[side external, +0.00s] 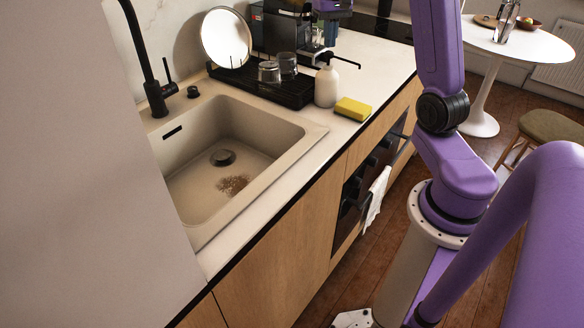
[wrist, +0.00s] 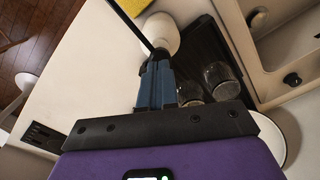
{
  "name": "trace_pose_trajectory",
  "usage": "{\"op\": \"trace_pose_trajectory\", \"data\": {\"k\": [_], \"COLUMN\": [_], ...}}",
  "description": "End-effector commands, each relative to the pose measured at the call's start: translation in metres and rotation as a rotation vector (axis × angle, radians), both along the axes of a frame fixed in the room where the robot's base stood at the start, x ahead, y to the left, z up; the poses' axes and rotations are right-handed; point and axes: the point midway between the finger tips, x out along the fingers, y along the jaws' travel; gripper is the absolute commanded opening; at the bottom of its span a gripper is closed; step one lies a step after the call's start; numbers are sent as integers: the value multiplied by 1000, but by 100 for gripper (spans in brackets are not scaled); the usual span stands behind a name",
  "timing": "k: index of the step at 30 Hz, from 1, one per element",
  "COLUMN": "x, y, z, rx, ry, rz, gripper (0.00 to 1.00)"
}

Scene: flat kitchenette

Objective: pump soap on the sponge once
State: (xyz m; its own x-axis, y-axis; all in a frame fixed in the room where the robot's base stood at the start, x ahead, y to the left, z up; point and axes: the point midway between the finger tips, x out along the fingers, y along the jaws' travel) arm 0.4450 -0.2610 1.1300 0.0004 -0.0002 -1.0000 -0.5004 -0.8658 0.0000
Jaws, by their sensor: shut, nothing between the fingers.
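The white soap bottle (side external: 326,87) stands upright on the counter with a black pump head and a long spout pointing right in the side view. The yellow sponge (side external: 353,108) lies on the counter in front of it, below the spout. In the wrist view the bottle (wrist: 160,33) and part of the sponge (wrist: 131,5) show at the top. My gripper (side external: 329,42) is shut and empty, its blue fingers pointing down over the pump head. In the wrist view the fingertips (wrist: 158,60) overlap the pump head, so I cannot tell whether they touch it.
A black drying rack (side external: 297,96) with two glasses (side external: 269,72) and a round white plate (side external: 226,38) is left of the bottle. The sink (side external: 190,190) lies further left. A coffee machine (side external: 283,25) stands behind. The counter beyond the sponge is clear.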

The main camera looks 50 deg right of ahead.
Motion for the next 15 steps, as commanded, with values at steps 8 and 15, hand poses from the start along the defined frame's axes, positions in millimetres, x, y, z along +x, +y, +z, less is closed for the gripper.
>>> {"op": "trace_pose_trajectory", "data": {"k": [8,15], "x": [0,0], "y": [0,0], "z": [-9,-16], "rx": [1,0], "ry": [2,1], "rz": [1,1], "gripper": [0,0]}}
